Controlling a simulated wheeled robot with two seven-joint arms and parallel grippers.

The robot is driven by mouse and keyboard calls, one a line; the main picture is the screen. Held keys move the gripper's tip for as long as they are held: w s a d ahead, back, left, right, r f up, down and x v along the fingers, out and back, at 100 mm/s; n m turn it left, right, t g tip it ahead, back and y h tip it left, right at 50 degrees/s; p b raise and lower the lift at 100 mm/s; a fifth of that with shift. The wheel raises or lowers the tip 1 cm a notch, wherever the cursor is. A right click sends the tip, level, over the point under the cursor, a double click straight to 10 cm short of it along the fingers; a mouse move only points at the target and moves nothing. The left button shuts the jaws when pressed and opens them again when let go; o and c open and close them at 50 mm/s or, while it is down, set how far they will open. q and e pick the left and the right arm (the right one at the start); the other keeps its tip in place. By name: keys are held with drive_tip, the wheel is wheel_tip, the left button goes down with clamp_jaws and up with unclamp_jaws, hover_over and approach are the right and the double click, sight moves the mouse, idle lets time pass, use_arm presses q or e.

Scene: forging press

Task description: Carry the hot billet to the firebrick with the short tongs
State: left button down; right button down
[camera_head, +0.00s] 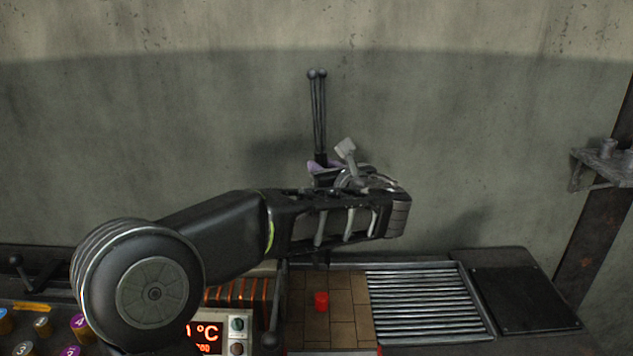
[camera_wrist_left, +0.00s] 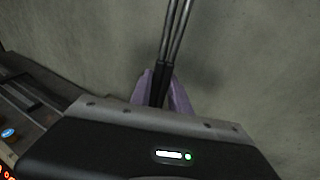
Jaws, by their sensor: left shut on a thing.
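My left gripper (camera_head: 323,165) is shut on the short tongs (camera_head: 318,115), with purple fingertips around their dark handles. The tongs stand upright, with two ball-ended handles upward. Their handles (camera_wrist_left: 172,45) also show in the left wrist view, between the purple fingers (camera_wrist_left: 162,88). The tongs' lower part is largely hidden behind my arm. The hot billet (camera_head: 321,301), a small glowing red cylinder, shows below my wrist against the tan firebrick (camera_head: 345,334). I cannot tell whether it rests there or whether the tongs touch it. My right gripper is not in view.
A slatted metal roller section (camera_head: 425,300) and a dark plate (camera_head: 525,298) lie right of the firebrick. A temperature display (camera_head: 204,336) and numbered knobs (camera_head: 78,322) are at left. A metal bracket (camera_head: 600,165) stands at far right. A wall closes the back.

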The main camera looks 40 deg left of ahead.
use_arm(q)
drive_tip(key=shift+f, duration=0.1)
idle(0.3)
wheel_tip(320, 180, down, 6)
drive_tip(key=b, duration=0.5)
idle(0.3)
drive_tip(key=c, duration=1.6)
unclamp_jaws()
drive_tip(key=shift+o, duration=0.4)
drive_tip(key=shift+o, duration=0.4)
